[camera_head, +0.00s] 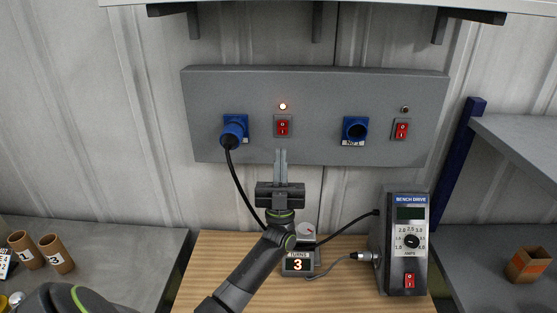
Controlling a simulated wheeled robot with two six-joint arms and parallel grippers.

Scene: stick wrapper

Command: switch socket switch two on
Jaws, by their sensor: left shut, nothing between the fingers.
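A grey panel (315,85) on the wall carries two red rocker switches. The left red switch (283,126) has a lit lamp (283,106) above it. The right red switch (401,129) has a dark lamp (405,110) above it. A blue socket (237,119) on the left holds a blue plug (232,137) with a black cable. My right gripper is not in view.
A bench drive box (411,250) stands on the wooden table (205,270), beside a turns counter (299,263) showing 3. Black cables run near my left arm. Numbered brown tubes (62,258) stand on the left bench. A shelf (250,3) overhangs the panel.

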